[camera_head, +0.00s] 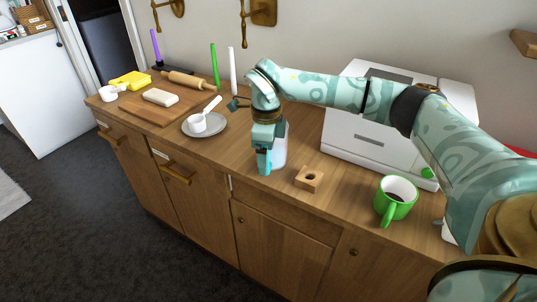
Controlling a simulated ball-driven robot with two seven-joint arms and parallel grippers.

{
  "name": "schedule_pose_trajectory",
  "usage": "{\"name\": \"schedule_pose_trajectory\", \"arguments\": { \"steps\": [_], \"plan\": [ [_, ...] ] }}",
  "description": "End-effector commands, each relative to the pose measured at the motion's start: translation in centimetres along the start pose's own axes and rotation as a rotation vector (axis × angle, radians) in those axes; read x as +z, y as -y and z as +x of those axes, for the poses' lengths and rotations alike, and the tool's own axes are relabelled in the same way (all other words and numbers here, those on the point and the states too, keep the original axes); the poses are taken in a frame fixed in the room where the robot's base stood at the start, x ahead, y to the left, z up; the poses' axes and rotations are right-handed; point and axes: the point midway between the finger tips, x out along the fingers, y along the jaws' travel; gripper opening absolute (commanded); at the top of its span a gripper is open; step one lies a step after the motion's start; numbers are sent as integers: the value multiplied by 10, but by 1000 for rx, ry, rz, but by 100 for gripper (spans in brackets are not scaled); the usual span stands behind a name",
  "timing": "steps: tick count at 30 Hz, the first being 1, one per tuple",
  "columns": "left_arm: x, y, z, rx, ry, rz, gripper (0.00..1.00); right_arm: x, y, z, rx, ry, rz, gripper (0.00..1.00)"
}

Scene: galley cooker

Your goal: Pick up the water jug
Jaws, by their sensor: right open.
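The water jug (281,152) stands on the wooden counter, pale and whitish, largely hidden behind my right gripper. A bright cyan upright piece shows at its front left, and it looks like the jug's handle. My right gripper (265,148) points down over the jug's near left side, at the handle. It is open. Its fingers are partly hidden, so I cannot tell whether they touch the jug. My left gripper is not in view.
A wooden block with a hole (310,179) and a green mug (395,200) stand right of the jug. A white appliance (362,140) stands behind. A cutting board (140,108) is farther left.

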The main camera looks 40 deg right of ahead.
Motion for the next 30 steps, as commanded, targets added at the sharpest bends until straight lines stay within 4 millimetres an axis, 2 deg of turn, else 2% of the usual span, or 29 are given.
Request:
{"name": "schedule_pose_trajectory", "arguments": {
  "steps": [3,9,20,23,26,30],
  "plan": [
    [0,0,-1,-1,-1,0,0,0,0,-2,-1,1,0,76],
    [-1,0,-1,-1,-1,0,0,0,0,-2,-1,1,0,20],
    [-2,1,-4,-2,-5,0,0,0,0,-9,-2,3,1,18],
    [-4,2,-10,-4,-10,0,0,0,0,-21,-4,4,1,18],
    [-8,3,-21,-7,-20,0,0,0,0,-41,-6,7,0,18],
    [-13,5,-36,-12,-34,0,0,-2,-26,-73,-6,8,-6,18]
  ]
}}
